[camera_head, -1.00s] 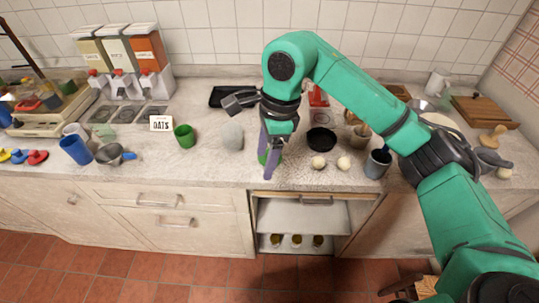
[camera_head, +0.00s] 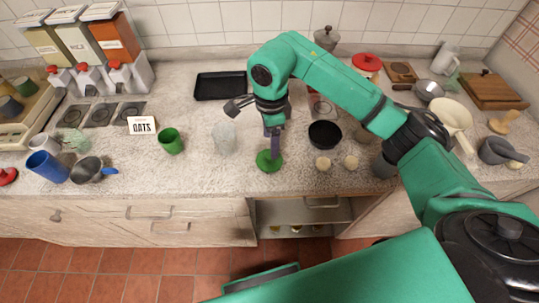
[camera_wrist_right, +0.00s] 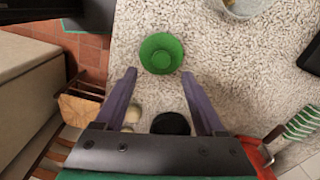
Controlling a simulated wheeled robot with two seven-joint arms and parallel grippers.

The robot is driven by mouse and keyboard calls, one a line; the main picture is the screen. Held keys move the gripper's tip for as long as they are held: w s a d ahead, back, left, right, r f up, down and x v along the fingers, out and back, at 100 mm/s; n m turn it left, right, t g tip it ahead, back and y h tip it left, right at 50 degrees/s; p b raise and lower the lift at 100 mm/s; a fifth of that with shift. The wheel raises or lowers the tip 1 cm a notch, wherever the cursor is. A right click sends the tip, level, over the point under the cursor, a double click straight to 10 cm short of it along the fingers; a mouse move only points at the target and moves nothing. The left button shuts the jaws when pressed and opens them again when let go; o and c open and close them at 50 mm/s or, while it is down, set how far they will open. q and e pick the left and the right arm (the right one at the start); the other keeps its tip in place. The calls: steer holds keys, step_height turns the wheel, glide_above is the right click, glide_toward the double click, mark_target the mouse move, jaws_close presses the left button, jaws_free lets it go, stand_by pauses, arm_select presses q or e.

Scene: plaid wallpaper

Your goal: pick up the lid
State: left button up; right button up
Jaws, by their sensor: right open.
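A round green piece that looks like the lid (camera_head: 268,161) lies on the speckled counter, below my right gripper. It also shows in the right wrist view (camera_wrist_right: 161,52), just beyond the fingertips and centred between them. My right gripper (camera_head: 273,150) points down at it; in the wrist view its two purple fingers (camera_wrist_right: 160,78) are spread, with nothing between the tips. In the head view the fingers hide part of the lid, and I cannot tell whether they touch it. My left gripper is not in view.
A clear glass jar (camera_head: 224,137) and a green cup (camera_head: 171,141) stand left of the lid. A black bowl (camera_head: 325,134) and two small pale round things (camera_head: 337,163) are to its right. A black tray (camera_head: 220,85) lies behind. The counter's front edge is close.

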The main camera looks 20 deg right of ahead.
mark_target(269, 155)
step_height(269, 155, down, 5)
steer(key=p, duration=0.3)
steer(key=shift+w+a+f, duration=0.1)
steer(key=shift+f, duration=0.3)
steer(key=shift+c, duration=0.9)
jaws_close()
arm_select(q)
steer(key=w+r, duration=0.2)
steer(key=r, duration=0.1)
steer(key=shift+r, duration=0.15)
arm_select(e)
steer(key=shift+r, duration=0.1)
